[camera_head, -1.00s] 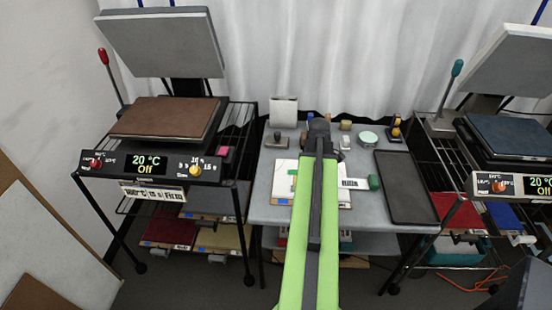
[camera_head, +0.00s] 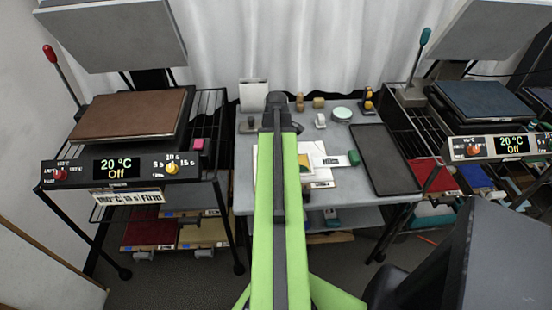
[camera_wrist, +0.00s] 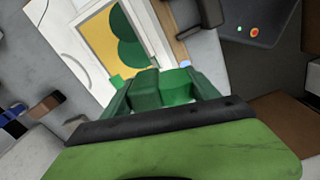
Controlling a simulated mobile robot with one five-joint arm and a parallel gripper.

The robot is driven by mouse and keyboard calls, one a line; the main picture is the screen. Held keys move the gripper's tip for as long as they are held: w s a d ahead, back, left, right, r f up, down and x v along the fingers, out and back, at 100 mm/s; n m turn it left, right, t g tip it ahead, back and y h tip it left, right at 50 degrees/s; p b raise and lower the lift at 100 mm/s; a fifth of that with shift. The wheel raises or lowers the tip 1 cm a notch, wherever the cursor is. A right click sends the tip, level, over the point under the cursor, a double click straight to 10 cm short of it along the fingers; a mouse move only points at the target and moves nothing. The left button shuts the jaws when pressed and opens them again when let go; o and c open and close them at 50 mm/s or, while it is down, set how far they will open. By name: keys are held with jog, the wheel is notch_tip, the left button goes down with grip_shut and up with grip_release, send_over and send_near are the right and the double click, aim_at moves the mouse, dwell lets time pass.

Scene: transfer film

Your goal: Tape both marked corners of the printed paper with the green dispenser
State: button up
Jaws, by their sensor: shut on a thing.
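My gripper (camera_wrist: 158,90) is shut on the green dispenser (camera_wrist: 147,92), which sits between the dark green fingers in the wrist view. The printed paper (camera_wrist: 107,42) lies just beyond it, with a white border, a yellow field and dark green round shapes. A small bright green patch shows by the paper's near edge, close to the dispenser. I cannot tell whether the dispenser touches the paper. In the head view my green arm covers the gripper and part of the white sheets (camera_head: 318,150) on the grey table (camera_head: 245,185).
A black tray (camera_head: 385,160) lies at the table's right, with a green-ended tool (camera_head: 354,158) beside it. Small items and a round pale green tin (camera_head: 342,114) stand along the back. Heat presses with brown (camera_head: 132,115) and blue (camera_head: 483,100) plates flank the table.

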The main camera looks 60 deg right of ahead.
jog(key=shift+f+b, duration=2.6)
jog(key=shift+f, duration=0.25)
jog(key=shift+f+b, duration=0.55)
notch_tip(320, 180, up, 7)
jog(key=p, duration=0.7)
jog(key=shift+r, duration=0.1)
